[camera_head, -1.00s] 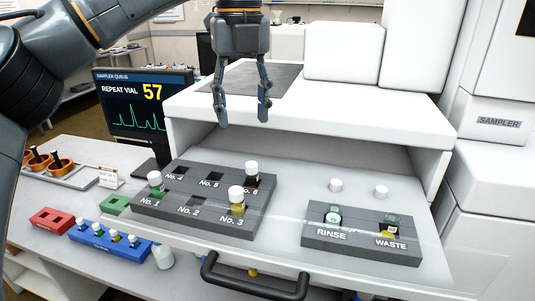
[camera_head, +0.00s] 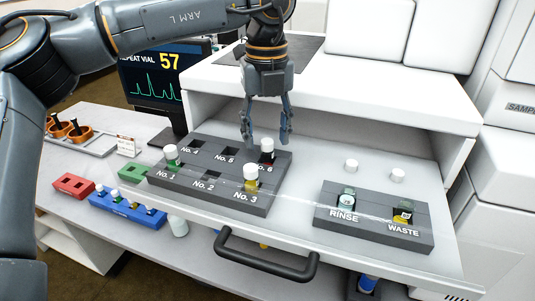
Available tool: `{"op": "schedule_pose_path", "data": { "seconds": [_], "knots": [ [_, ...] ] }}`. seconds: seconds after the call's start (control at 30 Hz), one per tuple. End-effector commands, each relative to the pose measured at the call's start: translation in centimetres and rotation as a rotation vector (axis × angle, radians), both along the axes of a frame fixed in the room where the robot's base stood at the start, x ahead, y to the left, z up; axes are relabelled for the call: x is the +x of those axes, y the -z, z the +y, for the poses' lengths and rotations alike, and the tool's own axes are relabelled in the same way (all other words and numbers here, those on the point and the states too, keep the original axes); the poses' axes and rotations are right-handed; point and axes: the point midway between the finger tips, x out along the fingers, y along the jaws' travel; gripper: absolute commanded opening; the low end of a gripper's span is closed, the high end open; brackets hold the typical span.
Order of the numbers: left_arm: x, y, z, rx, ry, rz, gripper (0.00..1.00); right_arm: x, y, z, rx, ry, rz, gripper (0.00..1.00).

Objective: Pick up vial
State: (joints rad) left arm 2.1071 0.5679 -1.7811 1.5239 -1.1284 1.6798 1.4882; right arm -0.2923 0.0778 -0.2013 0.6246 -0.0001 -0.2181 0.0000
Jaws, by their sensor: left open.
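A dark grey vial rack (camera_head: 208,193) with slots numbered 1 to 6 sits on the pulled-out drawer. White-capped vials stand in slot 1 (camera_head: 171,156), slot 3 (camera_head: 251,178) and slot 6 (camera_head: 267,151). The slot 1 vial looks green, the slot 3 vial yellow and the slot 6 vial dark red. Slots 2, 4 and 5 look empty. My left gripper (camera_head: 266,138) points down, open and empty, with its fingers around or just above the slot 6 vial's cap; the exact height is unclear. My right gripper is not in view.
A rinse and waste block (camera_head: 375,229) stands at the drawer's right, with two white caps behind it. The white sampler housing (camera_head: 350,90) overhangs the drawer's back. A dark handle (camera_head: 265,262) is in front. A monitor (camera_head: 150,80) reads "REPEAT VIAL 57". A blue rack (camera_head: 125,208) holds several vials.

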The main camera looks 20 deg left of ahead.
Motion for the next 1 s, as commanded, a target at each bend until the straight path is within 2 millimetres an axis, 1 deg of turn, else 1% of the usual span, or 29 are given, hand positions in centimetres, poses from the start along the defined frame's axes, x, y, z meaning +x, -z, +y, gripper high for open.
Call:
{"op": "schedule_pose_path", "data": {
  "seconds": [0.03, 0.1, 0.2, 0.3, 0.47, 0.5, 0.57, 0.6, 0.73, 1.0],
  "knots": [
    [-0.1, 0.5, -0.1, 0.002, 0.002, 0.005, 0.50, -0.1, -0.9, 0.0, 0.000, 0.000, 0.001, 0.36],
    [-0.1, 1.6, -0.1, 0.002, 0.001, 0.005, 0.50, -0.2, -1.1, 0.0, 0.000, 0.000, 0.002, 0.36],
    [-0.1, 2.7, -0.1, 0.001, 0.000, 0.002, 0.50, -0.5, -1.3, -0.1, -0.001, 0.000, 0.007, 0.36],
    [-0.1, 3.1, -0.1, 0.001, 0.000, 0.001, 0.50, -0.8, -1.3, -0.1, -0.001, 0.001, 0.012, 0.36],
    [0.0, 3.2, -0.1, 0.000, -0.001, 0.000, 0.50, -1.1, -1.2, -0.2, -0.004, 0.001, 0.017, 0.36],
    [0.0, 3.2, -0.1, 0.001, -0.001, 0.001, 0.46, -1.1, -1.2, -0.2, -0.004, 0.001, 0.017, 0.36],
    [0.0, 3.2, -0.1, 0.000, -0.001, 0.000, 0.34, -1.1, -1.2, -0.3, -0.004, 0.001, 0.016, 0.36],
    [0.0, 3.1, -0.1, 0.000, -0.001, 0.000, 0.26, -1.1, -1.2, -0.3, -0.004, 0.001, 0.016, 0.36],
    [0.0, 3.1, -0.1, 0.001, 0.000, 0.001, 0.00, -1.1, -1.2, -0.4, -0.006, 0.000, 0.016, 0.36],
    [0.0, 3.1, -0.2, 0.000, 0.000, 0.000, 0.00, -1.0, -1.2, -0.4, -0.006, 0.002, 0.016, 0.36]
  ]
}}
